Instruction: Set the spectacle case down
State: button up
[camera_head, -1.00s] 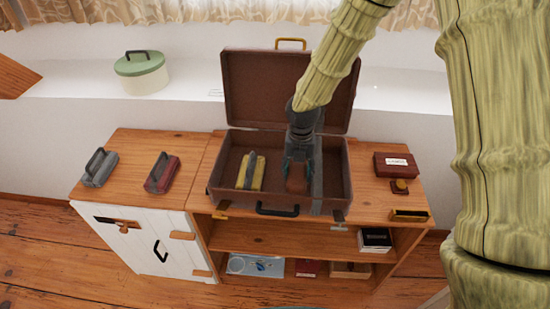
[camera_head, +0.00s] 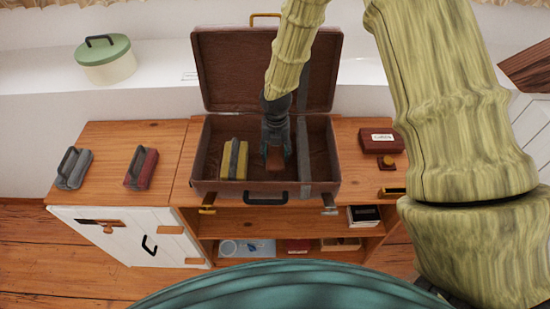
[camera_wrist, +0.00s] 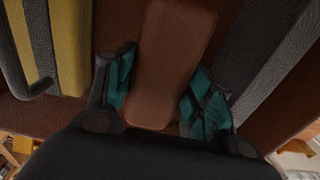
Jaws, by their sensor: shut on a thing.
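The spectacle case (camera_head: 275,160) is a brown, rounded oblong. In the wrist view the case (camera_wrist: 172,55) lies between the two teal-padded fingers of my gripper (camera_wrist: 163,95), which is shut on it. In the head view my gripper (camera_head: 276,148) points down inside the open brown suitcase (camera_head: 318,185), right of the yellow brush-like block. Whether the case touches the suitcase floor I cannot tell.
A yellow block with a dark handle (camera_head: 235,160) lies in the suitcase's left part. A grey strap (camera_head: 304,130) runs down the right part. Grey (camera_head: 73,168) and red (camera_head: 142,168) handled blocks stand left on the cabinet; a dark red box (camera_head: 381,141) stands right.

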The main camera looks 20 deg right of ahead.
aim_at(276, 152)
jog(key=shift+s+f, duration=0.45)
jog(key=f, duration=0.1)
jog(key=f+p, duration=0.1)
jog(key=shift+w+f, duration=0.3)
jog(key=shift+f, duration=0.1)
jog(key=shift+s+r, duration=0.1)
jog(key=shift+s, duration=0.1)
jog(key=o, duration=1)
jog(key=shift+w+f, duration=0.1)
jog(key=shift+f, duration=0.1)
jog(key=shift+o, duration=0.3)
jog(key=shift+r, duration=0.1)
jog(key=shift+r+b, duration=1.55)
jog(key=shift+r, duration=4.55)
